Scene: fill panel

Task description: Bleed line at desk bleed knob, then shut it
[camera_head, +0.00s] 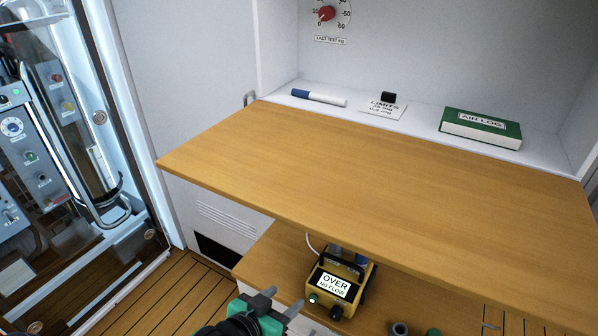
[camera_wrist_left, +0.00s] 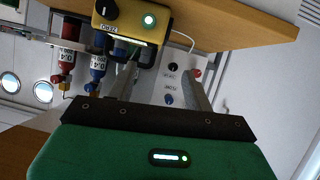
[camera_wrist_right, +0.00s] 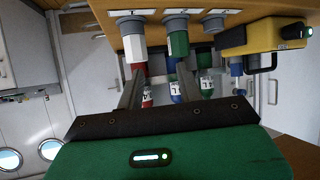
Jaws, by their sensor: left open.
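In the left wrist view a white panel (camera_wrist_left: 182,87) under the desk carries a black knob (camera_wrist_left: 173,67), a blue knob (camera_wrist_left: 169,99) and a red knob (camera_wrist_left: 197,73). Their labels are too small to read, so I cannot tell which is the bleed knob. My left gripper (camera_wrist_left: 160,70) is open, its fingers apart on either side of the black and blue knobs in the picture, holding nothing. In the head view the left gripper (camera_head: 282,299) is at the lower desk's front edge, left of a yellow meter (camera_head: 336,284) reading "OVER NO FLOW". My right gripper (camera_wrist_right: 159,72) is open and empty.
An upper wooden shelf (camera_head: 370,170) overhangs the lower desk (camera_head: 280,262). Several coloured cylinders (camera_wrist_right: 178,45) hang before the right gripper. A pen (camera_head: 318,97), a card (camera_head: 383,106) and a green book (camera_head: 480,127) lie behind the shelf. A glazed door stands at left.

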